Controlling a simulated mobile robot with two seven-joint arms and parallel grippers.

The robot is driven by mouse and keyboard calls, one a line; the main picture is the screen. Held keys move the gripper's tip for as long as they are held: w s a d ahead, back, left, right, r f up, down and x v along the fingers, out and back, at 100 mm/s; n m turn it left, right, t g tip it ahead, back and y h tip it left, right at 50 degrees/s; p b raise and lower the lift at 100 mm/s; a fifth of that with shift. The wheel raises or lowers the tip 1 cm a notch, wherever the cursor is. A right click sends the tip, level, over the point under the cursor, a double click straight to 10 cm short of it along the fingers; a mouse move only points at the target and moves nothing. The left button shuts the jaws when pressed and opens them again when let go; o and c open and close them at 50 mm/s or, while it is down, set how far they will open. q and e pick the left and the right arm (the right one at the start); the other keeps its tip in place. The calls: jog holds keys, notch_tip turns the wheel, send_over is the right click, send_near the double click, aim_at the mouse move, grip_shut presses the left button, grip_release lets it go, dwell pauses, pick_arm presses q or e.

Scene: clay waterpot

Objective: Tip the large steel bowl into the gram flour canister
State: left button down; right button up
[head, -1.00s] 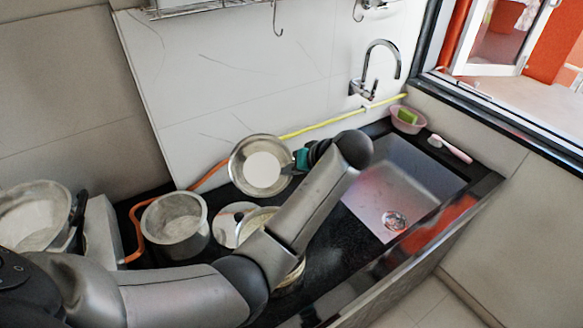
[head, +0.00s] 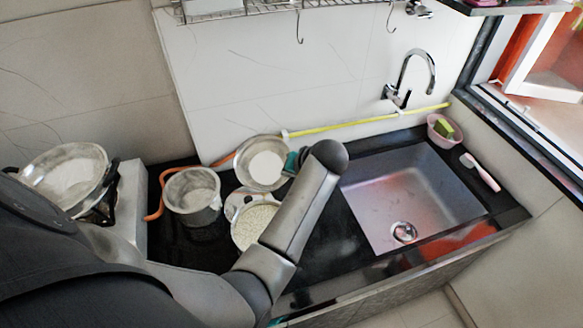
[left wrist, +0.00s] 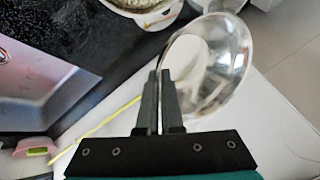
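The large steel bowl (head: 245,150), with a pale round patch inside, is held up near the back wall, its inside facing my head camera. My left gripper (head: 295,160) is at its right edge. In the left wrist view the fingers (left wrist: 160,100) are closed at the rim of the shiny bowl (left wrist: 225,60). An open round container (head: 255,224) with pale grainy contents stands on the counter in front of the bowl, partly hidden by my arm. It may be the gram flour canister; no label is readable. My right gripper is not in view.
A steel pot (head: 192,198) stands left of the container, and a wide pan (head: 70,175) is farther left. The sink (head: 410,195) and faucet (head: 405,75) are on the right. A yellow-orange hose (head: 360,120) runs along the wall.

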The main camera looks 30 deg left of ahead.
pick_arm(q)
jog(key=shift+w+g, duration=0.1)
jog(key=shift+g, duration=0.2)
jog(key=shift+r+g+h, duration=0.2)
jog(key=shift+g+h, duration=0.1)
jog(key=shift+w+m+g+h, duration=0.1)
jog(key=shift+m+g+h, duration=0.35)
jog(key=shift+g, duration=0.35)
jog(key=shift+g+h, duration=0.55)
jog(key=shift+g, duration=0.25)
jog(key=shift+r, duration=2.5)
